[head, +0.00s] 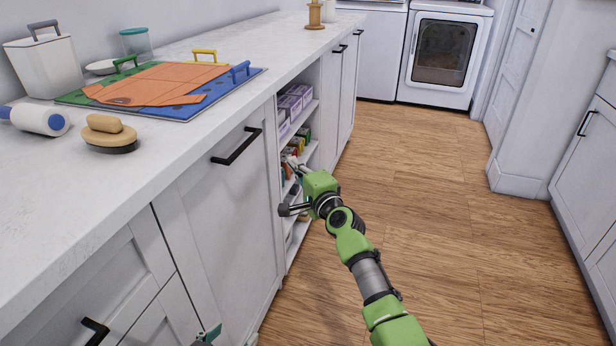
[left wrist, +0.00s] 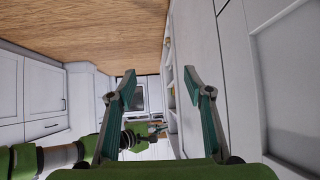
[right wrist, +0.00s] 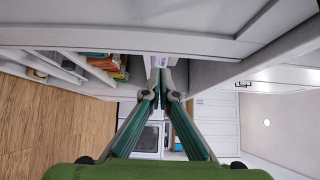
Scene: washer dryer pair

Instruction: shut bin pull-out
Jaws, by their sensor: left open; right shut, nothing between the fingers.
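The likely bin pull-out front (head: 222,185) is a tall white panel under the counter with a black bar handle (head: 237,147). It looks near flush with its neighbours; I cannot tell whether a small gap is left. No bin shows. My right gripper (head: 296,166) is shut and empty, to the right of the panel, in front of the open shelves. Its closed fingertips also show in the right wrist view (right wrist: 160,74), close to white cabinet surfaces. My left gripper (head: 207,336) barely shows at the bottom edge; in the left wrist view (left wrist: 160,80) it is open and empty beside white fronts.
Open shelves (head: 304,122) with small packages stand right of the panel. A drawer handle (head: 95,331) is at lower left.

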